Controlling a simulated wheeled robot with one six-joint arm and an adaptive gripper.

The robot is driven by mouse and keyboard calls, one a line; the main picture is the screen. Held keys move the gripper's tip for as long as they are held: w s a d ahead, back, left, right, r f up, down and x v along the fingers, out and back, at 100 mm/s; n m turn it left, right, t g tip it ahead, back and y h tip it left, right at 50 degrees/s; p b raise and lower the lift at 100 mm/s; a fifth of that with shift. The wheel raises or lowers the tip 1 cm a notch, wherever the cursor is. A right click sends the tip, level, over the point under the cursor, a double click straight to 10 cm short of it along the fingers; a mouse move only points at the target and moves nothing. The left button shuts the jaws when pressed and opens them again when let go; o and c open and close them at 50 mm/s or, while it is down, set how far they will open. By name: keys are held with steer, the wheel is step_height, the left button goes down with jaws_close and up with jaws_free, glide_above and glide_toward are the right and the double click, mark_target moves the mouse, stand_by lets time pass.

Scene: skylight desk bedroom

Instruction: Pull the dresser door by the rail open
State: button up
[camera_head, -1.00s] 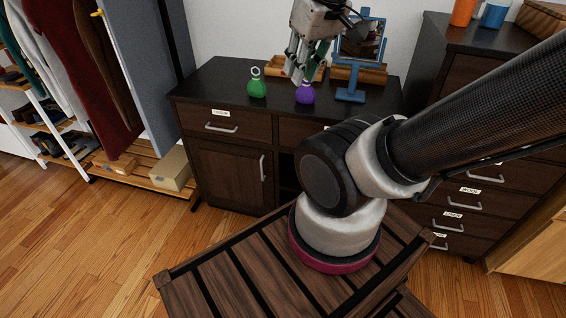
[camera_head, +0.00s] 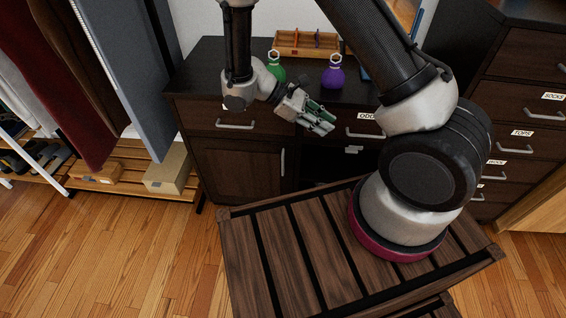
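The dark wood dresser door (camera_head: 230,168) is the lower left front of the black-topped dresser (camera_head: 200,80). It looks shut. Its upright metal rail (camera_head: 283,163) is at the door's right edge. My gripper (camera_head: 322,120) is in front of the dresser, above and to the right of the rail in the picture, apart from it. Its green-padded fingers point right and down, look apart and hold nothing. My arm hides part of the dresser's right side.
A green flask (camera_head: 275,74), a purple flask (camera_head: 333,76) and a wooden tray (camera_head: 300,42) stand on the dresser top. Drawers with handles (camera_head: 235,126) sit above the door. A cardboard box (camera_head: 167,172) is on the low rack at left. Wooden floor (camera_head: 150,250) is clear in front.

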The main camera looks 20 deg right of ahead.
step_height(320, 180, down, 17)
steer(key=w+n+t+h, duration=0.2)
steer(key=n+t+h, duration=0.4)
steer(key=n, duration=0.2)
steer(key=n+t+y, duration=0.6)
steer(key=n+t, duration=0.4)
steer(key=t, duration=0.4)
glide_toward(283, 163)
steer(key=d+x, duration=0.1)
steer(key=x, duration=0.2)
steer(key=shift+y, duration=0.3)
steer(key=x, duration=0.7)
steer(key=shift+w+a, duration=0.25)
steer(key=shift+a, duration=0.15)
jaws_close()
